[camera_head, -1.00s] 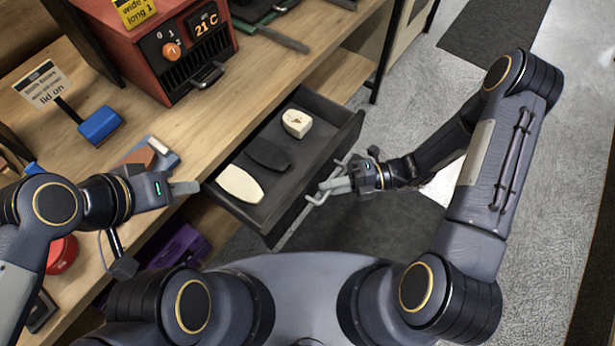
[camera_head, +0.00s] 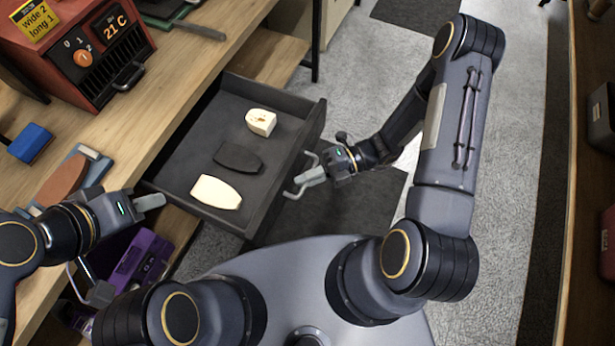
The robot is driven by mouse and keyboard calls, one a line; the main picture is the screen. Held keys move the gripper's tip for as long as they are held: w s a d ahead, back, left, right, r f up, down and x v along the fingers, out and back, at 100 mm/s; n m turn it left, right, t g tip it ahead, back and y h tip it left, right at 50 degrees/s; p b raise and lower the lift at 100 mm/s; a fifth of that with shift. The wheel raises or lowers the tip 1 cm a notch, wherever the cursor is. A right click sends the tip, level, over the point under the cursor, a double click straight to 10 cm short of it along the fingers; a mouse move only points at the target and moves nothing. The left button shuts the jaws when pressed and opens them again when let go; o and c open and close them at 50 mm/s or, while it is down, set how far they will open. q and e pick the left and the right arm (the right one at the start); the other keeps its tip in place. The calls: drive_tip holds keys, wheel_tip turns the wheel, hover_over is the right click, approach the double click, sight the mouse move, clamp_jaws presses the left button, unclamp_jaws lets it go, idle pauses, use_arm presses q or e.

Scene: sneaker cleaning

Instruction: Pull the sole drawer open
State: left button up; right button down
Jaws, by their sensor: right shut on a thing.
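The dark grey sole drawer (camera_head: 187,153) stands well out from the wooden bench. Inside it lie a cream sole (camera_head: 216,192), a dark grey sole (camera_head: 238,157) and a cream block-like piece (camera_head: 261,122). My left gripper (camera_head: 150,202) is near the drawer's left front corner, above the bench edge. Its fingers look together, but I cannot tell for sure whether it is shut.
A red heater box (camera_head: 75,50) reading 21 C stands on the bench (camera_head: 165,110). A blue block (camera_head: 29,143) and a brown pad (camera_head: 63,181) lie at the left. A purple case (camera_head: 140,258) sits below the bench. Open floor (camera_head: 345,80) lies to the right.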

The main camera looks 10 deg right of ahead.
drive_tip(key=c, duration=1.5)
unclamp_jaws()
drive_tip(key=w+d+r, duration=0.1)
drive_tip(key=d, duration=0.6)
drive_tip(key=shift+d+b, duration=0.35)
drive_tip(key=shift+b, duration=0.05)
drive_tip(key=shift+r, duration=0.1)
